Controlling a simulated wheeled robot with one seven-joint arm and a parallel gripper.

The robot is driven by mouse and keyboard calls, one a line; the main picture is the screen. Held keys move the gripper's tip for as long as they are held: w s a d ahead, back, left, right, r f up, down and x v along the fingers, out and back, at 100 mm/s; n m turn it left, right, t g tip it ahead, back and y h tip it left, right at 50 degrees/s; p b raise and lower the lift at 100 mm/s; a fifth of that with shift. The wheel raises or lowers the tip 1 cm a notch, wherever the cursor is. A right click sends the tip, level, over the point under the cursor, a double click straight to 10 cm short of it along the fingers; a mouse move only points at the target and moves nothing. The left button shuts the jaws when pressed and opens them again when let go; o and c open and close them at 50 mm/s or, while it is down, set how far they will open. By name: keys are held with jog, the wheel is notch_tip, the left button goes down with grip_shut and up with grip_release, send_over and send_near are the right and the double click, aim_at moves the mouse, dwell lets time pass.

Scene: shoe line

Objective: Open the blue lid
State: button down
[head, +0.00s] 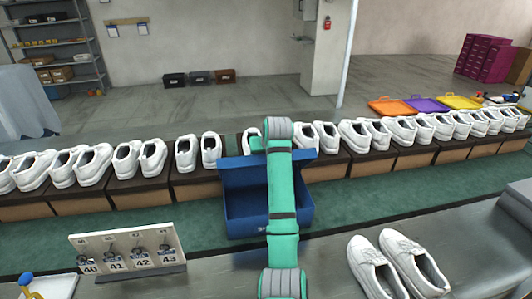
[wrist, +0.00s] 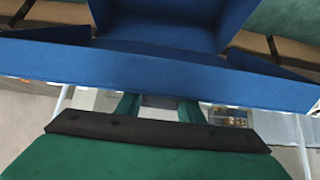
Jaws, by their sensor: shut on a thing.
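The blue lid (head: 236,174) belongs to a blue box (head: 243,217) on the green strip in the middle of the head view. The lid stands raised and tilted up at the back of the box.
White shoes on brown boxes stand in a row behind the blue box, close on both sides. A rack with numbered tags (head: 128,247) and a pair of white shoes (head: 398,266) are on the grey front bench. The green strip (head: 365,198) right of the box is clear.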

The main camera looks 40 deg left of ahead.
jog(key=shift+a+r, duration=0.1)
jog(key=c, duration=1.2)
grip_release()
jog(key=v, duration=1)
jog(key=shift+s+d+r, duration=0.2)
jog(key=shift+s+d, duration=0.05)
jog(key=shift+s, duration=0.05)
jog(key=shift+w, duration=0.1)
